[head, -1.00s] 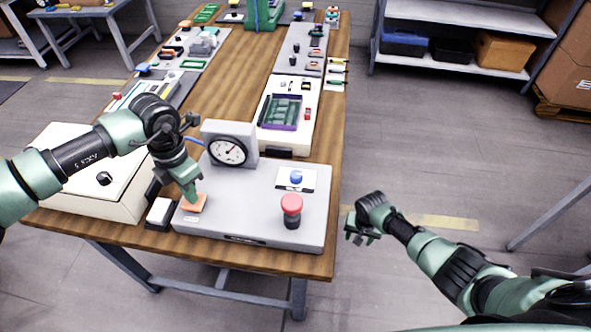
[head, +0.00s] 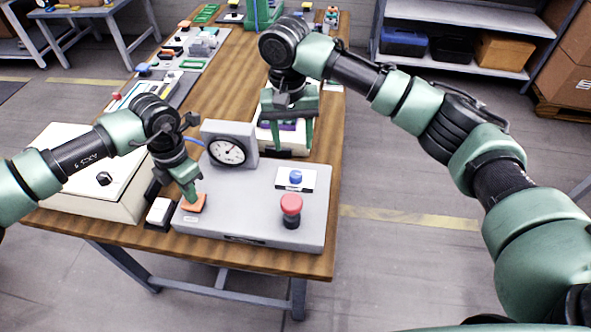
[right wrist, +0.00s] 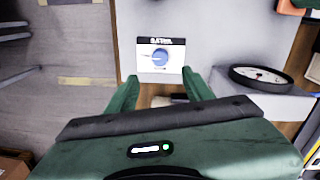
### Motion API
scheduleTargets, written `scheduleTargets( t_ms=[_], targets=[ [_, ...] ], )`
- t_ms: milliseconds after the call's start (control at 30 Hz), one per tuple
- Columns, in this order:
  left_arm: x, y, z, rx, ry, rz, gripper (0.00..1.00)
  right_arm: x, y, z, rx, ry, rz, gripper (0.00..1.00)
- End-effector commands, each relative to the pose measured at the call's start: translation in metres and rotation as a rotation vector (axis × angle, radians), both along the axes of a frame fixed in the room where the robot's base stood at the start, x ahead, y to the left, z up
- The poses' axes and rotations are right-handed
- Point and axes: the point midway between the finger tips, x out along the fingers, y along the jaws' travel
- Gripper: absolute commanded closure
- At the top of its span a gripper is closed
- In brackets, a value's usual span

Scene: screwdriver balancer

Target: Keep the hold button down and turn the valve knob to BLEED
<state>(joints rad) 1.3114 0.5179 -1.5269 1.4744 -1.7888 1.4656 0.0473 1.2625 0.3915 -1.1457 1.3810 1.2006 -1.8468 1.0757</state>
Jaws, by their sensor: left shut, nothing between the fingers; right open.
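The orange hold button (head: 201,206) is at the left front of the grey panel box (head: 245,220). My left gripper (head: 190,196) is shut and empty, its fingertips down on the button. The blue valve knob (head: 296,176) sits on a white plate toward the right back of the box; it also shows in the right wrist view (right wrist: 159,56), where the position labels are too small to read. My right gripper (head: 290,142) is open, fingers pointing down, just behind and above the knob. In the right wrist view the knob lies ahead between its fingers (right wrist: 160,82), not touched.
A red mushroom button (head: 291,205) stands in front of the knob. A dial gauge (head: 228,151) rises at the back left of the box. A white switch (head: 160,211) sits left of it. Other panels line the table behind.

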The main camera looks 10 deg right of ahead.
Motion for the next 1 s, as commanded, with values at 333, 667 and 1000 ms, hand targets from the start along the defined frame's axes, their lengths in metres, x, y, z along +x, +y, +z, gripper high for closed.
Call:
scheduleTargets(
  t_ms=[333, 667, 1000],
  targets=[
    [-0.001, 0.0, -0.002, 0.0, 0.003, 0.0, 1.0, -0.001, -0.005, -0.066, -0.001, 0.004, -0.003, 0.48],
    [-0.001, 0.0, -0.002, 0.0, 0.003, 0.0, 1.0, -0.001, -0.006, -0.109, 0.001, 0.001, -0.004, 0.48],
    [-0.001, 0.0, -0.002, 0.0, 0.003, 0.0, 1.0, -0.001, -0.006, -0.114, 0.001, 0.0, -0.004, 0.48]
  ],
)
